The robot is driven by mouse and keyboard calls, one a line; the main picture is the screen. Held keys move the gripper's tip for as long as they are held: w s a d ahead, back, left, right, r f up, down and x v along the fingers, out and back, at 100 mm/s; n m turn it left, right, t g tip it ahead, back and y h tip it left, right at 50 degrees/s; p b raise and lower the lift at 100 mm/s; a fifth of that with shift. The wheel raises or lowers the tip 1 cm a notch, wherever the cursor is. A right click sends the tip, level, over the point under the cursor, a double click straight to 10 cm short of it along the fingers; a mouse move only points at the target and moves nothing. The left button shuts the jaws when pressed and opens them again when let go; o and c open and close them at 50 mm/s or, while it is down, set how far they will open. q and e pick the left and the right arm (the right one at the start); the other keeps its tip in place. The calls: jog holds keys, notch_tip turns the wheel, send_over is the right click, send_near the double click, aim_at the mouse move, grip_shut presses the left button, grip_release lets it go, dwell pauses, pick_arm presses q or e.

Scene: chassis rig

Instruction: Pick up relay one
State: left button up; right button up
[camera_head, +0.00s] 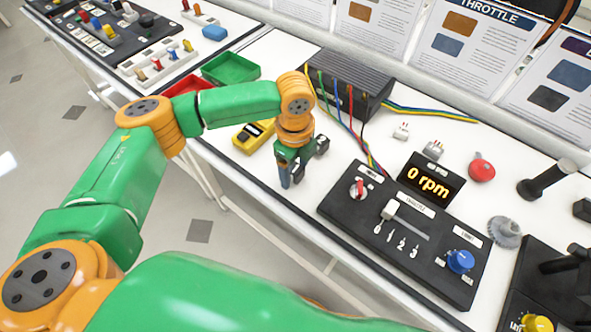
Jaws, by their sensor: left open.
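No label that reads relay one is legible. Two small pale parts that could be relays, a white one (401,131) and a grey-white one (433,149), stand on the white bench behind the black control panel. My left gripper (291,176) points down over the bench at the panel's left. It is open, and I see nothing between its fingers. It is apart from both small parts, which lie to its right. My right gripper is not in view.
The black control panel (385,262) has a lever, a red switch and a blue knob. A 0 rpm display (431,180) stands behind it. A dark finned box (350,85) with coloured cables, a yellow meter (253,136), green tray (230,69) and red tray (187,86) are nearby.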

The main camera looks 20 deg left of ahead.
pick_arm(q)
jog(key=shift+w+f, duration=0.15)
jog(key=shift+f, duration=0.2)
grip_shut()
jog(key=shift+r, duration=0.15)
